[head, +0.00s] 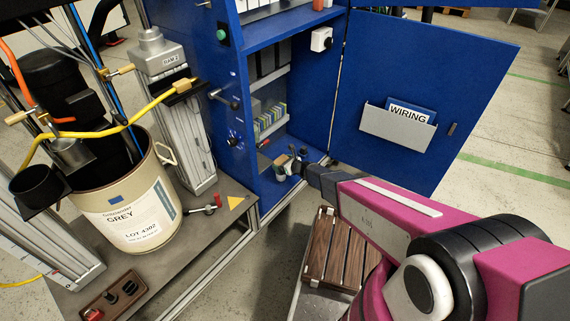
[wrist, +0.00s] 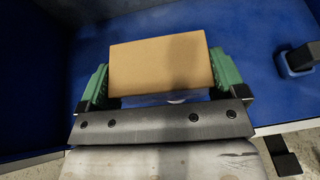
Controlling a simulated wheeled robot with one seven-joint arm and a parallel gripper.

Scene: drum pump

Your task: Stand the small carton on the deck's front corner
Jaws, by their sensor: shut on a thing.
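The small carton (wrist: 162,64) is a plain tan box in the wrist view. My gripper (wrist: 162,80) has green fingers on the carton's left and right sides and is shut on it. Blue cabinet floor shows beneath and beyond the carton; I cannot tell whether the carton touches it. In the head view my gripper (head: 290,163) is at the lower opening of the blue cabinet, and the carton is too small there to make out clearly. The deck (head: 215,225) is the grey platform under the drum, left of my gripper, with a yellow triangle (head: 236,202) near its corner.
A wooden slatted step (head: 328,250) stands below my arm.

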